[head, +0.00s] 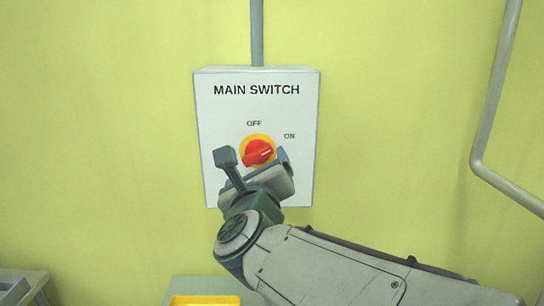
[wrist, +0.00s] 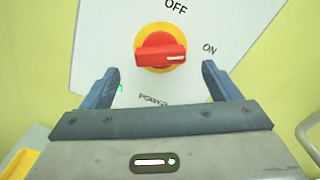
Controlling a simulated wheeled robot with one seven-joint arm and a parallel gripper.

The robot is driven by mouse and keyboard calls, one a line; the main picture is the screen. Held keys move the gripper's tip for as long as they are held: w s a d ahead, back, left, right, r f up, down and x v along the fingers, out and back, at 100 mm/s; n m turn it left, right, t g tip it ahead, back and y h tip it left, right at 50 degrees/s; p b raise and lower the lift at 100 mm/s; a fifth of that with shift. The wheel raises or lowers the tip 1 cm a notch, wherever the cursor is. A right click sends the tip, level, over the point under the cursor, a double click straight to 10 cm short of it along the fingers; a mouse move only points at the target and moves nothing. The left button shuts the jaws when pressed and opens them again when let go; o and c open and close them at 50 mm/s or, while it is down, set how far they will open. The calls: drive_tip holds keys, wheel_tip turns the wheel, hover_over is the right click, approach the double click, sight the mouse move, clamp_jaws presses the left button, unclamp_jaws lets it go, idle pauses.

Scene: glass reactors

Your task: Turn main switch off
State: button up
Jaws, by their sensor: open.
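The main switch box (head: 215,110) is a white panel on the yellow wall, with the words MAIN SWITCH, OFF and ON. Its red knob (head: 258,152) sits on a yellow disc, and its white mark points toward ON. The knob also shows in the wrist view (wrist: 160,54), with the mark on its right side. My gripper (head: 254,157) is in front of the box's lower half. In the wrist view my gripper (wrist: 160,84) is open, one finger on each side below the knob. No contact with the knob is visible, and nothing is between the fingers.
A grey conduit (head: 257,30) runs up from the box. A bent grey pipe (head: 485,125) is on the wall at the right. A yellow container (head: 205,300) is at the bottom, and a grey tabletop edge (head: 22,285) is at the lower left. The wall beside the box is clear.

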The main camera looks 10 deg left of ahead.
sight(257, 158)
drive_tip(key=shift+p+x, duration=0.35)
drive_tip(key=shift+x, duration=2.15)
drive_tip(key=c, duration=1)
drive_tip(key=shift+o, duration=0.2)
drive_tip(key=shift+n, duration=0.3)
drive_tip(key=shift+f+n+b, duration=0.1)
drive_tip(key=shift+n+b, duration=0.35)
drive_tip(key=shift+n, duration=0.45)
drive_tip(key=n, duration=0.3)
drive_tip(key=shift+n, duration=0.3)
drive_tip(key=n, duration=0.5)
drive_tip(key=shift+n+p, duration=0.3)
drive_tip(key=shift+n, duration=0.3)
